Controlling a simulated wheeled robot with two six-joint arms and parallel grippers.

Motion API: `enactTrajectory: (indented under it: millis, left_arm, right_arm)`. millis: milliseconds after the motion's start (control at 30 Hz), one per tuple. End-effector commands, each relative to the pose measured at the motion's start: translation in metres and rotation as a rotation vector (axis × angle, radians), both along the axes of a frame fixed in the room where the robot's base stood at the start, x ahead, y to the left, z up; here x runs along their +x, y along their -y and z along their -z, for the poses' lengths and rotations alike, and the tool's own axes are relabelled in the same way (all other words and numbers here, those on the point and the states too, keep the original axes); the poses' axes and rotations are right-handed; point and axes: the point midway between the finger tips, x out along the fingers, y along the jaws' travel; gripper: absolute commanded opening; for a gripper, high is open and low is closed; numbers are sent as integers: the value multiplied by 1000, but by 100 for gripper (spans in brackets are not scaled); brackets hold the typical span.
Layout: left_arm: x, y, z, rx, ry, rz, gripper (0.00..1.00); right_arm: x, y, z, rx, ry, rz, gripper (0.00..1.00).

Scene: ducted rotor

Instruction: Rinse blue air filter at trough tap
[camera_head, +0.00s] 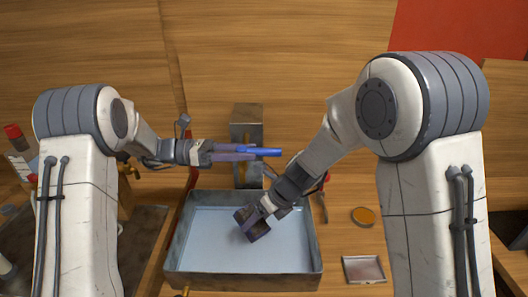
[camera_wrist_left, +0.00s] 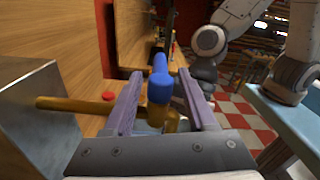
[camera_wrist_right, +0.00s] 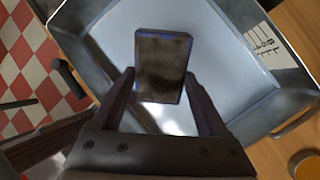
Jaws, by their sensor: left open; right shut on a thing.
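The air filter (camera_wrist_right: 162,62), a dark block with a thin blue rim, is held between the fingers of my right gripper (camera_wrist_right: 159,80). In the head view the filter (camera_head: 251,226) is tilted over the trough (camera_head: 172,250). My left gripper (camera_head: 238,152) is open at the trough's back, by the grey tap post (camera_head: 247,117). The tap's blue lever (camera_head: 266,152) shows at its fingertips. In the left wrist view the blue lever (camera_wrist_left: 160,88) lies between the open fingers, with a brass pipe (camera_wrist_left: 75,106) to the left. Whether the fingers touch the lever cannot be told.
An orange round tin (camera_head: 363,216) and a shallow metal tray (camera_head: 364,269) lie right of the trough. Pliers with red handles (camera_head: 323,195) lie by its back right corner. The trough floor (camera_head: 215,240) is otherwise clear. A wooden wall stands behind.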

Motion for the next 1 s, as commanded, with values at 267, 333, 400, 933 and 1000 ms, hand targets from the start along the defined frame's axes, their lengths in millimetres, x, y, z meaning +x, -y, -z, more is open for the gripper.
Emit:
enactTrajectory:
  millis: [267,333,400,933,1000]
  left_arm:
    - [-1,41,0,1,1,2,57]
    - [0,45,0,1,1,0,57]
    - [0,48,0,1,1,-1,57]
    - [0,48,0,1,1,-1,0]
    - [0,48,0,1,1,-1,0]
  right_arm:
    - [0,0,0,0,0,0,18]
    - [0,0,0,0,0,0,18]
    - [0,0,0,0,0,0,18]
    - [0,0,0,0,0,0,18]
    - [0,0,0,0,0,0,18]
